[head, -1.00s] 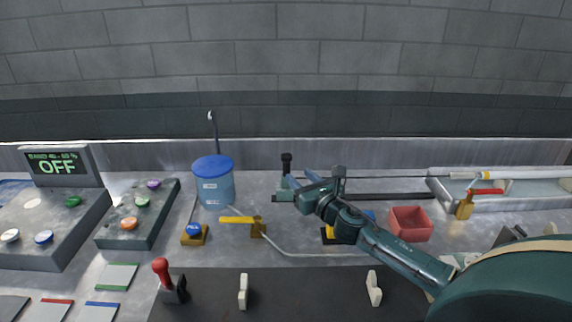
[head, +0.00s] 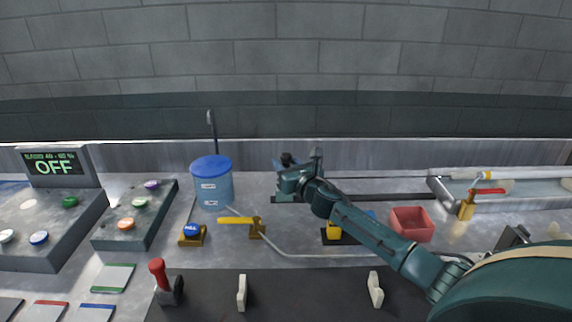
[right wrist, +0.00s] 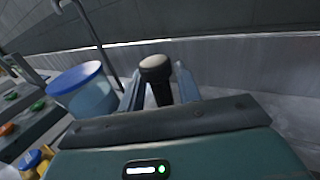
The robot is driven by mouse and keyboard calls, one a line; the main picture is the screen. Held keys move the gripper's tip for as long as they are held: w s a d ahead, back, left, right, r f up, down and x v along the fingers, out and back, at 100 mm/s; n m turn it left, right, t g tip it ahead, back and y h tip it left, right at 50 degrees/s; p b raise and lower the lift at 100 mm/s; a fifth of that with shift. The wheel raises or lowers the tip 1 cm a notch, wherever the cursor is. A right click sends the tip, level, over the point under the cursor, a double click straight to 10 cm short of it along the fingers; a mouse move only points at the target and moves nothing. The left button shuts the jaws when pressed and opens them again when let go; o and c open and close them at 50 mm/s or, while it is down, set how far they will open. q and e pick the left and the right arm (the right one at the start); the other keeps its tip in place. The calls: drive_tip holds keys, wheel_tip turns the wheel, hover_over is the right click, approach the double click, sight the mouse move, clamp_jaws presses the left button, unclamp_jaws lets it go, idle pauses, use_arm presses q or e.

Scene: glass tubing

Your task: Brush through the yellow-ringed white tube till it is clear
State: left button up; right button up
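The white tube (head: 525,173) with a yellow ring (head: 487,175) lies level along the far right, above a metal tray. A thin rod (head: 390,177) runs level from near my right gripper to the tube's left end; whether it carries a brush inside is hidden. A black-knobbed upright handle (head: 287,158) stands on a green block (head: 285,197) at the left end of a dark rail (head: 400,196). My right gripper (head: 282,168) is at this handle. In the right wrist view the knob (right wrist: 156,68) stands between the two open fingers. My left gripper is out of view.
A blue-lidded bucket (head: 211,185) stands left of the handle. A red bin (head: 411,223), a yellow-handled valve (head: 237,220) and a red-handled valve (head: 487,191) stand nearby. Control panels and an OFF display (head: 54,166) are at left. A red-knobbed lever (head: 159,270) stands in front.

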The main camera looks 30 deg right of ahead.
clamp_jaws()
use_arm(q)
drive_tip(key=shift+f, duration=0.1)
use_arm(e)
drive_tip(key=shift+d, duration=0.2)
